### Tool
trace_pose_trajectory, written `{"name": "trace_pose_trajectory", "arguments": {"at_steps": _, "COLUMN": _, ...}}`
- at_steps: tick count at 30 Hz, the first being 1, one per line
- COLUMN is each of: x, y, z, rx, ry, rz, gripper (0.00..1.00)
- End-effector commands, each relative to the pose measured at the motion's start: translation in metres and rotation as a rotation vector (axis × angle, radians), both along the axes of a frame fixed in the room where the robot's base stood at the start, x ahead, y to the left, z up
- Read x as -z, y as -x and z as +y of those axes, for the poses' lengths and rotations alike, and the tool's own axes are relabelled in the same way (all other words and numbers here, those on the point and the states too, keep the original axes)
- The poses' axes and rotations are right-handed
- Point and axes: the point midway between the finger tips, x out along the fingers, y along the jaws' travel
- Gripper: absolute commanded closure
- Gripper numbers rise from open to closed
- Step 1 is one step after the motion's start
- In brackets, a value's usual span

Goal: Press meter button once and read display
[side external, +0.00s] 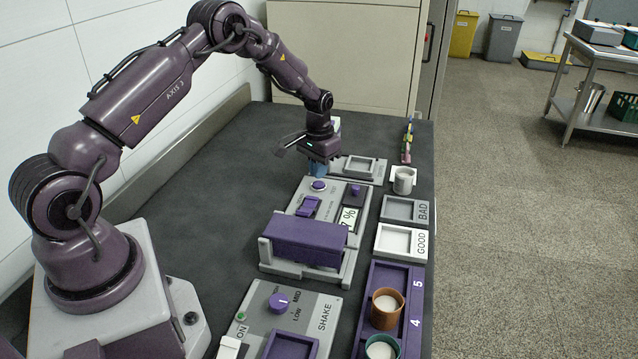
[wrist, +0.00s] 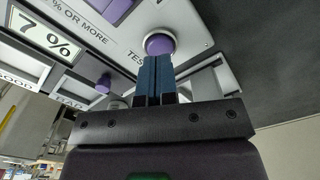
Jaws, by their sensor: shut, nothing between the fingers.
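The meter (side external: 327,203) is a grey panel on the dark bench, with a purple block (side external: 305,240) across its near part. Its round purple button (side external: 319,185) is at the far end; the wrist view shows the button (wrist: 160,43) beside the letters "TES". The display (wrist: 45,34) reads "7 %" in the wrist view and is only partly readable in the side view (side external: 348,218). My gripper (side external: 318,172) is shut and empty, its blue fingertips (wrist: 156,60) right at the button. I cannot tell whether they touch it.
A purple switch (side external: 308,206) and a small purple knob (side external: 355,190) stand close to the button. Trays marked BAD (side external: 397,209) and GOOD (side external: 393,241), and a grey cup (side external: 404,180), lie to the right. The bench left of the meter is clear.

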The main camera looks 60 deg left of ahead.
Motion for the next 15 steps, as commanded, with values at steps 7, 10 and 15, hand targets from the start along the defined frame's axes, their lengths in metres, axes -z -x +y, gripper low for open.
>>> {"name": "trace_pose_trajectory", "arguments": {"at_steps": 7, "x": 0.0032, "y": -0.0002, "z": 0.0001, "rx": 0.000, "ry": 0.000, "rz": 0.000, "gripper": 1.00}}
{"name": "trace_pose_trajectory", "arguments": {"at_steps": 10, "x": 0.0043, "y": -0.0003, "z": 0.0002, "rx": 0.000, "ry": 0.000, "rz": -0.001, "gripper": 1.00}}
{"name": "trace_pose_trajectory", "arguments": {"at_steps": 15, "x": 0.0063, "y": -0.0004, "z": 0.0002, "rx": 0.000, "ry": 0.000, "rz": -0.001, "gripper": 1.00}}
